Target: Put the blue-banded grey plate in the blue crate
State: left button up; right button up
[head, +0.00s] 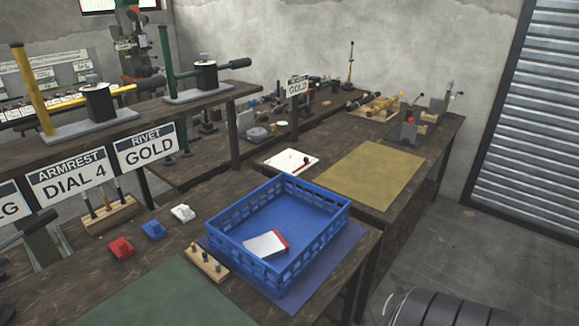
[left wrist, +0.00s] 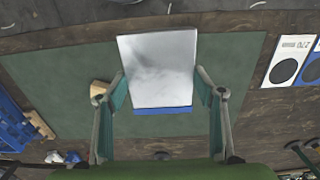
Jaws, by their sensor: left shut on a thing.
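The blue-banded grey plate (left wrist: 158,68) is between the fingers of my left gripper (left wrist: 160,92) in the left wrist view. The gripper is shut on it, with the blue band at the end toward the palm. The plate shows over the green mat (left wrist: 70,80). The blue crate (head: 318,228) stands on the bench in the head view, and part of it shows at the left edge of the left wrist view (left wrist: 12,125). A grey plate with a red band (head: 265,244) lies inside the crate. Neither gripper shows in the head view.
The crate stands on a blue mat (head: 345,262). A wooden block with pegs (head: 206,262) is beside its left corner. Red (head: 121,248), blue (head: 153,230) and white (head: 183,213) small pieces lie further left. The green mat (head: 165,298) lies nearest.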

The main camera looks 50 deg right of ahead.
aim_at(298, 221)
jog(key=l+z, duration=0.25)
jog(key=z, duration=0.2)
jog(key=i+l+z, duration=0.1)
jog(key=l+z, duration=0.15)
jog(key=z, duration=0.2)
jog(key=i+l+z, duration=0.15)
jog(key=z, duration=0.3)
jog(key=i+l+z, duration=0.25)
jog(key=i+l, duration=0.6)
jog(key=l, duration=0.1)
